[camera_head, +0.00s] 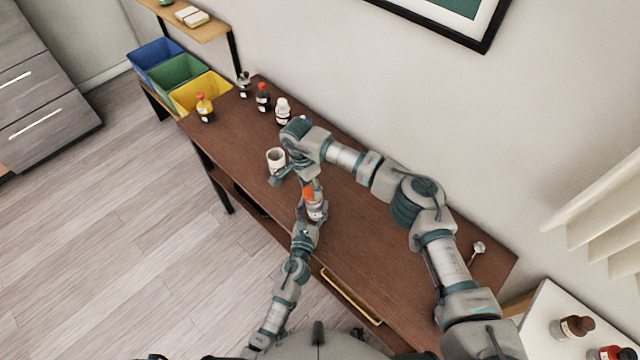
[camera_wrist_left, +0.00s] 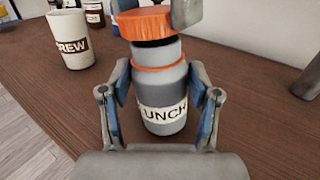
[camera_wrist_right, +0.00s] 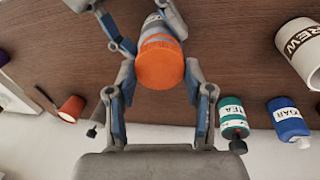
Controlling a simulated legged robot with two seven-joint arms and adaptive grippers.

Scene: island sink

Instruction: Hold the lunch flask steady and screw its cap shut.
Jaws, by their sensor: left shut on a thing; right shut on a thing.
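The grey lunch flask (camera_wrist_left: 162,108) stands upright, with an orange ring near its top and a "LUNCH" label. My left gripper (camera_wrist_left: 160,78) is shut around its body. The orange cap (camera_wrist_left: 140,22) sits over the neck, with a dark gap showing under its rim; I cannot tell whether threads engage. The cap also shows in the right wrist view (camera_wrist_right: 160,66), between the fingers of my right gripper (camera_wrist_right: 160,75), which is shut on it from above. In the head view the flask (camera_head: 316,210) is partly hidden by my grippers.
A white "CREW" mug (camera_head: 276,159) stands close to the flask on the brown table (camera_head: 380,250). A small spoon-like item (camera_head: 478,248) lies at the right.

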